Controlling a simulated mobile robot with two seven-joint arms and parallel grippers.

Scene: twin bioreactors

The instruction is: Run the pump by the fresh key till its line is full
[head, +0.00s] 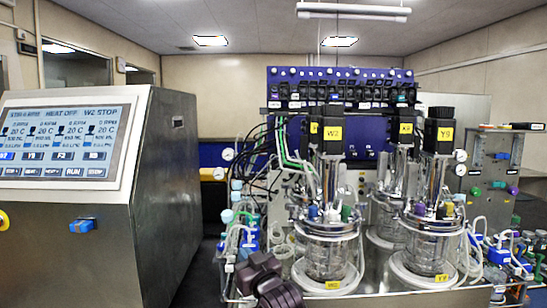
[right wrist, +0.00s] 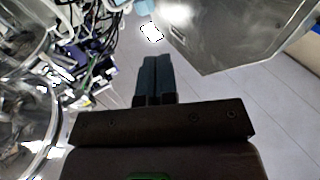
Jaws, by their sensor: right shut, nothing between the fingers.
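The control screen (head: 65,130) on the steel console at left shows several readouts. Its header seems to read stir 0, heat off, W2 stop. Key rows run along its bottom; one key (head: 7,156) at the left is highlighted blue, one seems to read RUN (head: 73,171). No key clearly reads "fresh". A blue pump-like unit (head: 249,238) with tubing stands left of the W2 vessel (head: 327,250); line fill cannot be told. My right gripper (head: 264,276) is low at centre, apart from the screen; its fingers (right wrist: 155,80) are shut and empty. My left gripper is out of view.
The console's steel side (head: 175,200) stands left of my right gripper; it also shows in the right wrist view (right wrist: 225,35). The Y9 vessel (head: 432,245) and more tubing with small blue units (head: 500,256) stand at right. Bare floor (right wrist: 275,120) shows beside the gripper.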

